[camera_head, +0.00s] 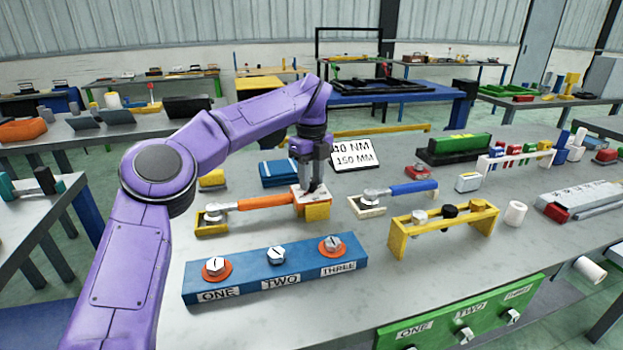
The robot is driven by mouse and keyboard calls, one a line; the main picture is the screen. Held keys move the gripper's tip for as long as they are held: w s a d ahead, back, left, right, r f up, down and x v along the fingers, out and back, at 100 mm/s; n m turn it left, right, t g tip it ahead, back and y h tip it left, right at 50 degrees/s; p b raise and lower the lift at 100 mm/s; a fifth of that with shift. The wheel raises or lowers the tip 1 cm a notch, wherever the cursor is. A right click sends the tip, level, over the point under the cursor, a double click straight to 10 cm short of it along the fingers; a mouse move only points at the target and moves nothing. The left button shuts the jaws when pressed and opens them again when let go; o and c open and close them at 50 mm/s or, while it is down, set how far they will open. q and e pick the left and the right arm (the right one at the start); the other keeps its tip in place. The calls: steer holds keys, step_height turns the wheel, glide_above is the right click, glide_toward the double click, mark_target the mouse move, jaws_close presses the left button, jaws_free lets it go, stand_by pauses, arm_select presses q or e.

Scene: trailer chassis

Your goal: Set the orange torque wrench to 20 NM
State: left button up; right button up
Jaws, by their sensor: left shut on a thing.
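The orange torque wrench (262,202) lies in a yellow and white holder (212,228) near the middle of the table. Its round head is at the left and its handle points right. My left gripper (313,187) points down at the handle's right end and is shut on the wrench there. The fingers and holder block hide that end, and no scale setting can be read. A white sign (354,155) behind the gripper reads "40 NM" and "150 MM", its first figure partly covered. My right gripper is not in view.
A blue-handled wrench (412,188) lies in a holder to the right. A blue block (275,272) with bolts marked ONE, TWO and THREE is in front. A yellow rack (443,231) stands at the right. A blue box (279,173) lies behind the orange wrench.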

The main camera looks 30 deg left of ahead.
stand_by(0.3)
arm_select(q)
steer(key=o, duration=1)
steer(key=shift+a, duration=0.1)
steer(key=shift+o, duration=0.2)
step_height(320, 180, up, 10)
steer(key=p, duration=0.3)
steer(key=shift+r, duration=0.2)
